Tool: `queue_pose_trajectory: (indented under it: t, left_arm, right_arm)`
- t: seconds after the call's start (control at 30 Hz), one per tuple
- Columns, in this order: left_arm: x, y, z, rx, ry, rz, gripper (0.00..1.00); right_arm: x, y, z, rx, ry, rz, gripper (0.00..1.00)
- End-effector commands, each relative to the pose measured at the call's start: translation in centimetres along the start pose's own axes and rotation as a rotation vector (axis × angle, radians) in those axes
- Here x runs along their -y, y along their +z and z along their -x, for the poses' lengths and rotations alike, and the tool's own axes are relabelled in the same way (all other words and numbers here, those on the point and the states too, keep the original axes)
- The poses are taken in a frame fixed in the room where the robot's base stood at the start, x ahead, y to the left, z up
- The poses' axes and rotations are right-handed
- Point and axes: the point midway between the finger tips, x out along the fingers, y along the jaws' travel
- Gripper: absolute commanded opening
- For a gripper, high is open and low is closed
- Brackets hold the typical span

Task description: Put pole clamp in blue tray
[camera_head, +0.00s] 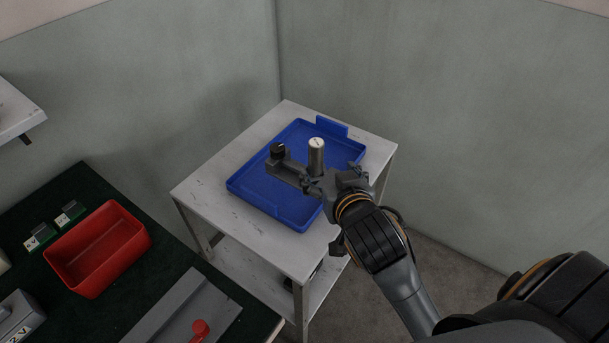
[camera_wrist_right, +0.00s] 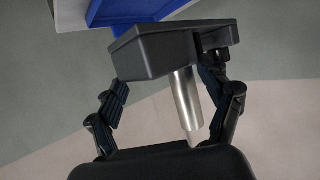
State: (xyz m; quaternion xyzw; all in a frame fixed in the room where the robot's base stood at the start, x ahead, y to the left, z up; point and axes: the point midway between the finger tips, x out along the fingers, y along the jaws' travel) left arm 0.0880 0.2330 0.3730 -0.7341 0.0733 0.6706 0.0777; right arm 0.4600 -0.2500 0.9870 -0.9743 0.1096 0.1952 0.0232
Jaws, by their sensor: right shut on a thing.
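The pole clamp (camera_head: 286,168) is a dark grey bracket with a black knob at its far end. The clamp's height above the tray floor is hard to tell. My left gripper is not in view.
The tray sits on a white side table (camera_head: 205,190) near the wall corner and looks otherwise empty. A dark green bench at lower left holds a red bin (camera_head: 98,248), small green-and-white parts (camera_head: 69,213) and a grey plate (camera_head: 185,310) with a red knob.

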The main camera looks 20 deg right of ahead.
Motion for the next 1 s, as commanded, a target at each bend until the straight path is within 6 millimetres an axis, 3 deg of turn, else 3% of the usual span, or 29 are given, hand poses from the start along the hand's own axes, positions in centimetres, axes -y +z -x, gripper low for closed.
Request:
queue_pose_trajectory:
  t: [0.17,0.47,0.6,0.73,1.0]
  left_arm:
    - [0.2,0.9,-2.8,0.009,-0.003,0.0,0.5]
    - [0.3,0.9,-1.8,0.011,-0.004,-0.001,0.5]
    - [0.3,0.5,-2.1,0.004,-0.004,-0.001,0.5]
    - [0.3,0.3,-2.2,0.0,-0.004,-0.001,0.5]
    - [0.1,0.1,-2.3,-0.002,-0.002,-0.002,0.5]
  right_arm:
    - [-0.9,0.5,-2.6,-0.014,0.01,-0.004,0.35]
    - [-2.9,0.1,-9.6,-0.007,0.011,-0.001,0.35]
    - [-3.4,2.1,-12.7,-0.003,0.009,-0.002,0.35]
    - [-3.8,3.0,-14.5,-0.007,0.008,-0.003,0.35]
    - [-4.1,4.6,-16.5,-0.003,0.007,-0.003,0.35]
